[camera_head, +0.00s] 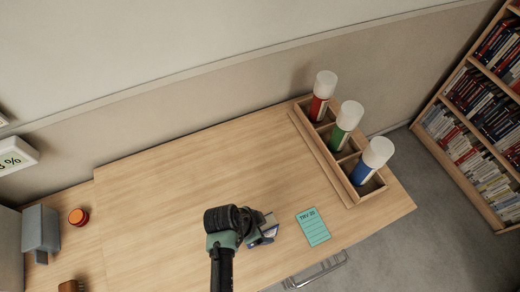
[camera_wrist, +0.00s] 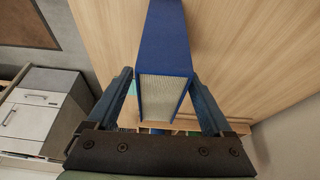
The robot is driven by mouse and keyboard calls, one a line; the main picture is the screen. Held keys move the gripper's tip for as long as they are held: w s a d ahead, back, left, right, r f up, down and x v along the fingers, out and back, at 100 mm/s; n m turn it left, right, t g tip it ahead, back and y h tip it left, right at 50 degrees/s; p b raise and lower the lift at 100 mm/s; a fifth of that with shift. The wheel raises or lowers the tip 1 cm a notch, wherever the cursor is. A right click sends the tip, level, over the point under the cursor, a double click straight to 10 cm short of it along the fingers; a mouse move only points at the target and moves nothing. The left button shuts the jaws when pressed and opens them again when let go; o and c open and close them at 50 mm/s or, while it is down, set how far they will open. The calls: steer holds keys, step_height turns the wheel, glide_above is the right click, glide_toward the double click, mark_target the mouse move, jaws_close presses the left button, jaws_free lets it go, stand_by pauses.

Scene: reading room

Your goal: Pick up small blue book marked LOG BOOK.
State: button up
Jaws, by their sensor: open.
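A small blue book (camera_wrist: 165,38) stands out in the wrist view, with its white page edges facing the camera. Its marking cannot be read. My gripper (camera_wrist: 163,95) is open, with one finger on each side of the book; I cannot tell whether either finger touches it. In the head view my gripper (camera_head: 262,228) is over the front part of the wooden table (camera_head: 170,190). There the book (camera_head: 268,232) is mostly hidden by my gripper, with only a bit of blue showing.
A teal card (camera_head: 313,227) lies to the right of my gripper. A wooden rack (camera_head: 331,164) with red, green and blue cylinders stands at the table's right. A grey box (camera_head: 41,229) and an orange round object (camera_head: 78,217) are at the left. The table's middle is clear.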

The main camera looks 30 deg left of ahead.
steer(key=shift+x, duration=0.9)
steer(key=shift+r, duration=0.1)
jaws_close()
